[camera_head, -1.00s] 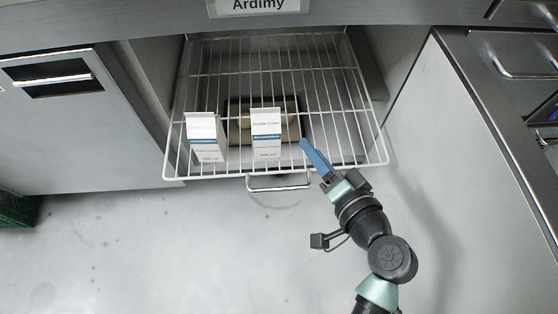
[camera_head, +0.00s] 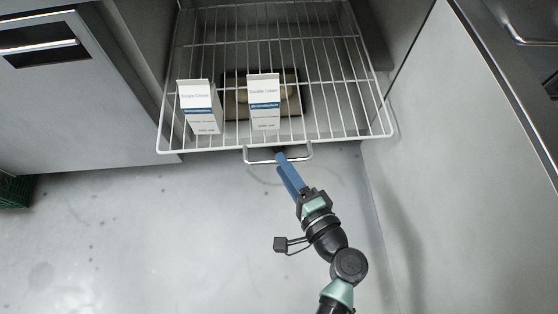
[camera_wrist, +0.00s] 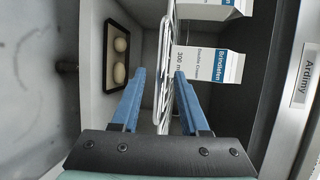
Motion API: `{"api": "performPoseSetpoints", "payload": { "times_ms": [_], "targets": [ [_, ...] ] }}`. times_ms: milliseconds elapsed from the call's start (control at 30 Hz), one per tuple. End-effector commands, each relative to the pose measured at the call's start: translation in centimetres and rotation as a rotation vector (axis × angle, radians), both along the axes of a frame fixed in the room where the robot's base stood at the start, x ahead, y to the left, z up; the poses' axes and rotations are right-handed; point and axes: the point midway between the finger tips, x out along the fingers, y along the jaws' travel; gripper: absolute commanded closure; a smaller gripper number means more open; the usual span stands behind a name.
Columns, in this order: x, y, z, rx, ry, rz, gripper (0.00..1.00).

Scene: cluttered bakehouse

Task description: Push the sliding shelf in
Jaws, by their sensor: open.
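The sliding shelf (camera_head: 350,133) is a white wire rack, pulled out of the cabinet, with a bar handle (camera_head: 279,161) at its front. It also shows nearly edge-on between the fingers in the wrist view (camera_wrist: 165,70). My gripper (camera_head: 281,155) is open, its blue fingertips at the handle. In the wrist view my gripper (camera_wrist: 159,75) has one finger on each side of the wire front. I cannot tell whether the fingers touch it. Two cream cartons stand on the shelf, one at the left (camera_head: 201,108) and one in the middle (camera_head: 264,103).
Below the shelf is a dark tray (camera_head: 235,108) with pale round pieces, also seen in the wrist view (camera_wrist: 108,55). Cabinet walls flank the opening. A green crate (camera_head: 15,190) sits at far left. The floor in front is clear.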

Motion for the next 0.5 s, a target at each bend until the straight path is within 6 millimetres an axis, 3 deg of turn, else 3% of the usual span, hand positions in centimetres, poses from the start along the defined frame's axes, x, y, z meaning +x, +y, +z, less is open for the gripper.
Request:
{"api": "performPoseSetpoints", "payload": {
  "times_ms": [200,500],
  "targets": [
    [2.2,0.9,-0.5,-0.001,0.000,0.001,0.55],
    [2.6,1.1,-0.5,0.000,0.000,0.000,0.55]
  ]
}}
